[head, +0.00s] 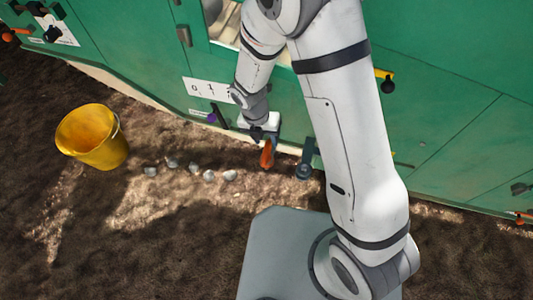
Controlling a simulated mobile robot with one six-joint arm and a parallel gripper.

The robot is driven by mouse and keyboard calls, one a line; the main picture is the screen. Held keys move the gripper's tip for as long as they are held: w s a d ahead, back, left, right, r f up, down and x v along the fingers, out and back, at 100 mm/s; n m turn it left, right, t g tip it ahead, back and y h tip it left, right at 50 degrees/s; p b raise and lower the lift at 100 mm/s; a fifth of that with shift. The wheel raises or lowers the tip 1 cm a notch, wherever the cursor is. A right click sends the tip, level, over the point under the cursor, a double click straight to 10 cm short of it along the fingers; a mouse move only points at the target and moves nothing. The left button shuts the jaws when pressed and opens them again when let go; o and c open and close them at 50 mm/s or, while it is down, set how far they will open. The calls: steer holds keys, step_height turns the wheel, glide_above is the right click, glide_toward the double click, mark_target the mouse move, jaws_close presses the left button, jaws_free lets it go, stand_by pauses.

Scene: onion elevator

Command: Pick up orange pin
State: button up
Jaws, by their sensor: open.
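An orange pin (267,154) shows in the head view, upright or nearly so, low in front of the green machine wall. My gripper (266,137) is directly above the orange pin in the picture, open, with its dark fingers close to the pin's upper end. I cannot tell whether the pin's top lies between the fingers or behind them. My arm links cover part of the wall to the right. What the pin's lower end rests in is not clear.
A yellow bucket (93,136) stands on the brown soil at left. Several pale lumps (195,169) lie on the ground between it and my gripper. A grey bracket (305,166) sits right of the pin. The green wall (440,130) has a purple-tipped lever (215,118) and a yellow handle (383,74).

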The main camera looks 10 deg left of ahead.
mark_target(266, 147)
steer(key=f+b, duration=0.2)
steer(key=f, duration=0.1)
steer(key=f+b, duration=0.1)
steer(key=f, duration=0.1)
steer(key=shift+s+d+f, duration=0.25)
steer(key=shift+s+d, duration=0.05)
steer(key=shift+r, duration=0.1)
jaws_close()
